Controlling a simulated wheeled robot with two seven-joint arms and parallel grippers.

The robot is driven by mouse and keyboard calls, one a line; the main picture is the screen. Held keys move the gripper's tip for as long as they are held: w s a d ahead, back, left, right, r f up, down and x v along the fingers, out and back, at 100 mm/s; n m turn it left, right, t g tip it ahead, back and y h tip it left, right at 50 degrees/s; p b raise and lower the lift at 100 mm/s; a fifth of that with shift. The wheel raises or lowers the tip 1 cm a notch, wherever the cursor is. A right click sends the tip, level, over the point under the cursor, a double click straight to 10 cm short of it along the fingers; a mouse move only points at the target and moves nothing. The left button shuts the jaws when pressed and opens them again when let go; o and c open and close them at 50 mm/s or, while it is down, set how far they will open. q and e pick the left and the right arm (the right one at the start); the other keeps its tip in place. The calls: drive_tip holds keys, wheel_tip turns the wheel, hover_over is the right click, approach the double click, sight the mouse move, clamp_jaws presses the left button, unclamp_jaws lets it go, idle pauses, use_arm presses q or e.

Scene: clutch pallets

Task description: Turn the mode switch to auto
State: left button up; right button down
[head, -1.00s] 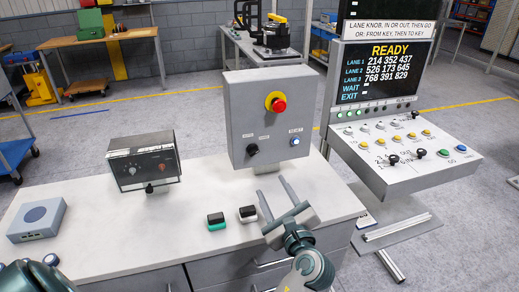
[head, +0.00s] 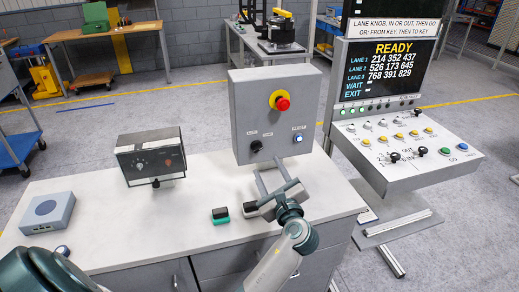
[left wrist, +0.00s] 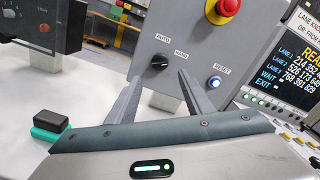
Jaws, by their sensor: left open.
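The mode switch is a black knob (head: 256,147) on the front of an upright grey control box (head: 243,105). In the left wrist view the knob (left wrist: 159,62) sits under the labels AUTO on the left and HAND on the right. I cannot tell for sure where it points. My left gripper (head: 272,174) is open and empty, just in front of and below the knob, apart from it. In the left wrist view its two fingertips (left wrist: 160,77) stand either side of the knob's line. My right gripper is not in view.
The box also carries a red stop button (head: 282,103) and a lit reset button (head: 297,137). A small dark-fronted box (head: 150,160), a green-and-black block (head: 220,215) and a grey-blue box (head: 47,212) stand on the white bench. A sloped console (head: 410,150) stands at right.

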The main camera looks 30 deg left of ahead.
sight(258, 150)
use_arm(q)
drive_tip(key=p+x, duration=0.2)
drive_tip(key=x, duration=0.7)
drive_tip(key=shift+w+a+p, duration=0.2)
drive_tip(key=shift+a+p, duration=0.05)
drive_tip(key=shift+p, duration=0.05)
drive_tip(key=c, duration=1)
drive_tip(key=shift+o, duration=0.2)
